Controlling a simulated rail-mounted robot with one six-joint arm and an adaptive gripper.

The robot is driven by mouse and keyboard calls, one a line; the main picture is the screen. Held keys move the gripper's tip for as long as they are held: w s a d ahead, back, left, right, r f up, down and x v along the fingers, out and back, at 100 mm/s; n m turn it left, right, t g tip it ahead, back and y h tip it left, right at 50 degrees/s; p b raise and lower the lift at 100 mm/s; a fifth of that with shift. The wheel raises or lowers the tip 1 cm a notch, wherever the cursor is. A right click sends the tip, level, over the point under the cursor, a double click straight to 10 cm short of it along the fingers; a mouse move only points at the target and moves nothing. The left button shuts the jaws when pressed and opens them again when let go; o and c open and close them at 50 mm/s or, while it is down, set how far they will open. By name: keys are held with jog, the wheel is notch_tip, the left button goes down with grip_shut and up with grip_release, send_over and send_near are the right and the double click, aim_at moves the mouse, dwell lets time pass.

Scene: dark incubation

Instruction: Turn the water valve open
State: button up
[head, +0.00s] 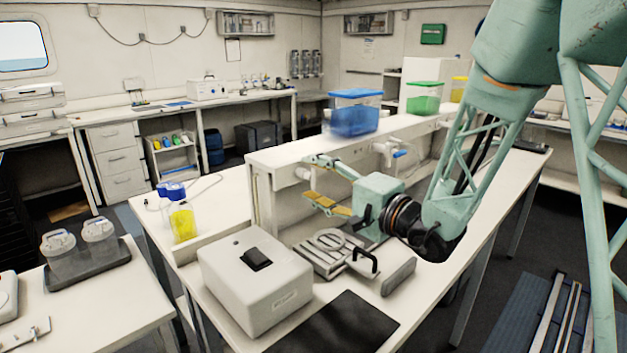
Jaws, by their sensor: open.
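My gripper (313,179) is open, its two fingers spread one above the other and pointing left. A white stub or fitting (302,173) on the front of the raised white shelf shows between the fingertips; I cannot tell whether they touch it. A white tap with a blue lever (400,154) sticks out from the same shelf front, to the right of and behind my gripper. It is below and right of the blue water container (355,115). I cannot tell which fitting is the water valve. Nothing shows held in my gripper.
Below my gripper, the bench holds a grey tray of tools (328,254), a black-handled item (362,260) and a white box (255,280). Green (423,98) and yellow (459,88) containers stand farther along the shelf.

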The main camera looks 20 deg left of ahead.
jog(key=shift+d, duration=0.1)
jog(key=v, duration=1.2)
dwell(0.4)
jog(key=shift+s, duration=0.1)
